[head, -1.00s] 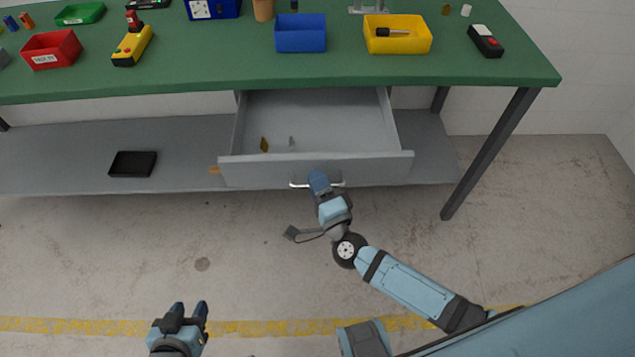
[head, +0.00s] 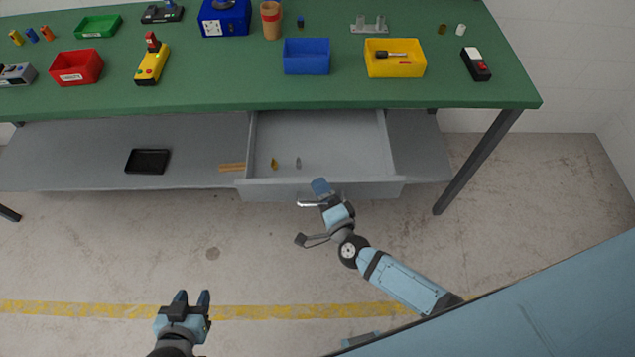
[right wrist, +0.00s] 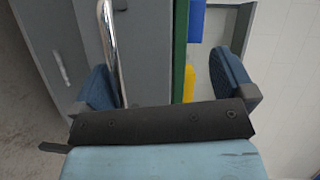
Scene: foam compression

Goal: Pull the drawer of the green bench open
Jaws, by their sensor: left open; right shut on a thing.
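The green bench (head: 230,92) has a grey drawer (head: 350,188) under its top, standing well out with its inside in view. A small yellow piece and a small grey piece lie in the drawer. Its chrome handle (head: 308,204) is on the front panel. My right gripper (head: 322,192) is at this handle and shut on it, hiding part of it. In the right wrist view the handle (right wrist: 109,45) runs beside the left finger of my right gripper (right wrist: 160,82). My left gripper (head: 191,299) is open and empty, low over the floor, away from the bench.
A blue bin (head: 306,57), a yellow bin (head: 394,62) with a tool in it and a red bin (head: 76,67) stand on the bench. A black tray (head: 148,161) lies on the lower shelf. A bench leg (head: 478,160) stands right of the drawer. The floor in front is clear.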

